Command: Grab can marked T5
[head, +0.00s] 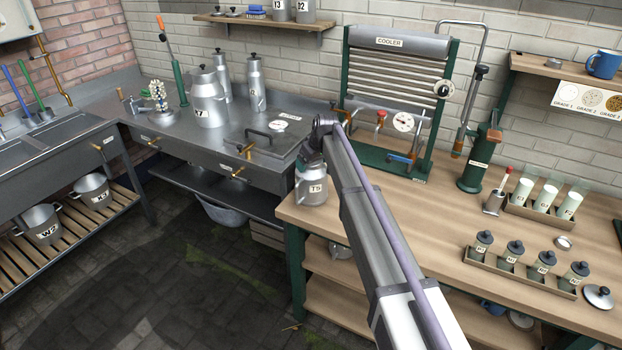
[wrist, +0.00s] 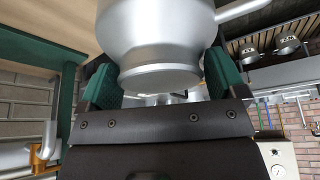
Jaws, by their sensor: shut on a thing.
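The can marked T5 (head: 314,192) is a small silver metal can with a white label. In the head view it is upright at the left end of the wooden bench (head: 375,225); I cannot tell if its base touches the top. My gripper (head: 312,165) is over the can's upper part, and the arm partly hides it. In the wrist view the silver can (wrist: 160,30) fills the top middle. The green pads of my gripper (wrist: 162,82) are on both sides of its narrow end, shut on it. No label shows in that view.
A cooler (head: 400,95) with gauge and valves stands behind the arm. Racks of small jars (head: 510,265) and white-filled tubes (head: 540,195) are to the right. A larger can marked K7 (head: 208,100) stands on the steel counter at left. The bench front near the arm is clear.

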